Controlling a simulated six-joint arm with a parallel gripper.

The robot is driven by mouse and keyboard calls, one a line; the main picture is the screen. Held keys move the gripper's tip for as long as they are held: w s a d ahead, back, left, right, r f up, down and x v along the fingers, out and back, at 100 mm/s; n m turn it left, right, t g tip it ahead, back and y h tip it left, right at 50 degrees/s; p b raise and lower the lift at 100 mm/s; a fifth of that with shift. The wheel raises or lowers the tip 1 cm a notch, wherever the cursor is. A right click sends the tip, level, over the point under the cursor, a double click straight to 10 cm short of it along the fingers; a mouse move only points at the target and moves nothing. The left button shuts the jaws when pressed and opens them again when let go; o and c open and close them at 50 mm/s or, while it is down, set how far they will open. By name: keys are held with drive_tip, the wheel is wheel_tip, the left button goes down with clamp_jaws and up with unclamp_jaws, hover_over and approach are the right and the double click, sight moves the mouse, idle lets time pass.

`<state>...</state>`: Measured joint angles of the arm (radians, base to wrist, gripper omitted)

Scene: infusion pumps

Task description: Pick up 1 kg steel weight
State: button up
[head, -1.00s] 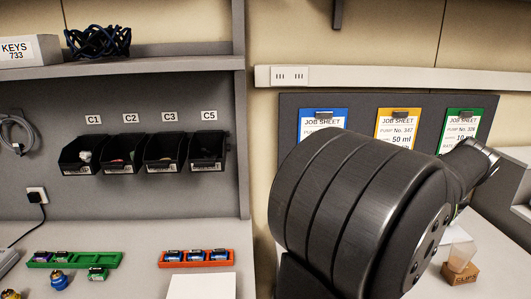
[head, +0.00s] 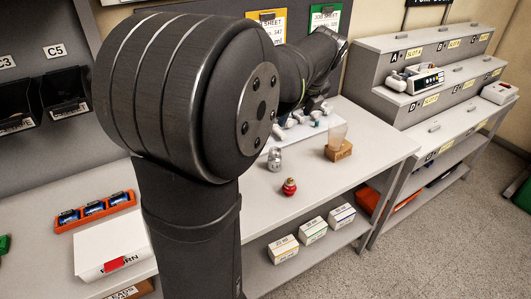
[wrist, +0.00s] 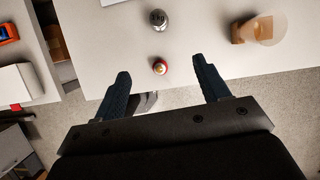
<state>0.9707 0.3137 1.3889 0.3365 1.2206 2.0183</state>
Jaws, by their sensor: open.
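The 1 kg steel weight (wrist: 158,20) is a silver cylinder marked "1kg" on its top. It stands upright on the light table (wrist: 110,45), near the top of the wrist view. It also shows in the head view (head: 274,159), right of my arm. My gripper (wrist: 161,70) is open, with its fingers spread wide and nothing held between them. The weight lies beyond the fingertips, apart from them. In the head view my arm hides much of the table, and I cannot make out the fingers there.
A small red and gold object (head: 289,187) stands near the table's front edge, between the fingertips in the wrist view (wrist: 160,67). A white return box (head: 112,250) stands left of my arm.

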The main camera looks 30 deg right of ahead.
drive_tip(key=n, duration=0.2)
drive_tip(key=n+g+h, duration=0.1)
drive_tip(key=n+h, duration=0.2)
drive_tip(key=n, duration=2.1)
approach(275, 158)
drive_tip(key=x, duration=1.2)
drive_tip(key=shift+w+d+r, duration=0.1)
drive_tip(key=shift+w+d, duration=0.05)
drive_tip(key=shift+w, duration=0.15)
drive_tip(key=shift+c, duration=0.5)
clamp_jaws()
drive_tip(key=shift+r, duration=0.1)
